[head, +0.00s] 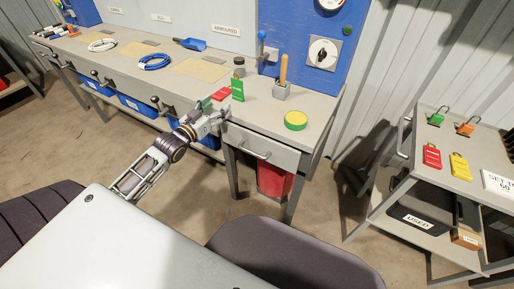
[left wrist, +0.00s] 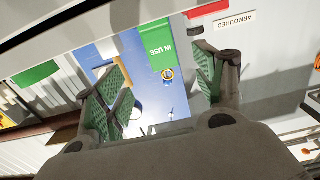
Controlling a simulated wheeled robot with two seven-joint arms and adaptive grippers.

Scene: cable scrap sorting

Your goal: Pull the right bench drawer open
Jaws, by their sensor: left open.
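The right bench drawer (head: 262,146) is a pale grey front under the right end of the bench, and it looks shut. Its bar handle (head: 254,153) runs across the front. My left gripper (head: 220,114) is at the bench's front edge, up and to the left of the handle and apart from it. In the left wrist view, the left gripper (left wrist: 163,88) has its green-padded fingers spread with nothing held between them. I cannot make out the drawer handle in that view. My right gripper is in neither view.
A wooden-handled tool (head: 283,70) and a yellow-green round item (head: 295,120) are further right. A red bin (head: 274,181) stands under the drawer. A cart (head: 400,190) stands at right.

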